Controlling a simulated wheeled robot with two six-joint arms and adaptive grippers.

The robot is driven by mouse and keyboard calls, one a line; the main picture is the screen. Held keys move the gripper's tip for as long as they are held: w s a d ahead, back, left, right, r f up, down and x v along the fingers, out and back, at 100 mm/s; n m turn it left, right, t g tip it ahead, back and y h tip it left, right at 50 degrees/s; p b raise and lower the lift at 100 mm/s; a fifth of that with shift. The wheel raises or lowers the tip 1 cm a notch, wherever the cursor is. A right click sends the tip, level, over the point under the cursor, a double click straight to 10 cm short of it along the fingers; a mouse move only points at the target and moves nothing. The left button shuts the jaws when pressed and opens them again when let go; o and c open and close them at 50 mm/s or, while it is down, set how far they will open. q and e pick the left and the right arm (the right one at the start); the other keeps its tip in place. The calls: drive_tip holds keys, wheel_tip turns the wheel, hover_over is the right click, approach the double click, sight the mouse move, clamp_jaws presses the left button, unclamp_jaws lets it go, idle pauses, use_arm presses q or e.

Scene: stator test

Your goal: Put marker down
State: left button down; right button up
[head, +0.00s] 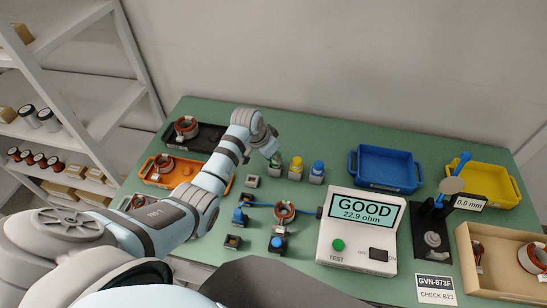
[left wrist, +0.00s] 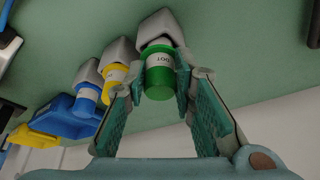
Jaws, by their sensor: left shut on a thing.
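The green marker (left wrist: 160,75), with a white label, is between the fingers of my left gripper (left wrist: 158,82) in the left wrist view. Its far end meets a grey holder (left wrist: 152,24); I cannot tell how deep it sits. In the head view my left gripper (head: 272,153) is at the left end of the marker row and mostly hides the green marker. The yellow marker (head: 296,163) and the blue marker (head: 318,167) stand upright in grey holders just to its right. My right gripper is not in view.
A tester (head: 334,250) reading GOOD, 22.9 ohm stands on the green table, beside a wired stator (head: 284,211). Behind are a blue bin (head: 385,190) and a yellow bin (head: 508,201). A black bin (head: 207,137) and an orange bin (head: 200,165) stand left. A gauge stand (head: 430,225) is right.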

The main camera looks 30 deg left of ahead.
use_arm(q)
drive_tip(key=shift+w+f, duration=0.2)
drive_tip(key=shift+f, duration=0.1)
drive_tip(key=c, duration=1.3)
unclamp_jaws()
drive_tip(key=shift+c, duration=0.2)
drive_tip(key=shift+s+r, duration=0.1)
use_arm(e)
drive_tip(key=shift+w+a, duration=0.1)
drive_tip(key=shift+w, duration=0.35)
use_arm(q)
drive_tip(key=p+v, duration=0.2)
drive_tip(key=v, duration=1)
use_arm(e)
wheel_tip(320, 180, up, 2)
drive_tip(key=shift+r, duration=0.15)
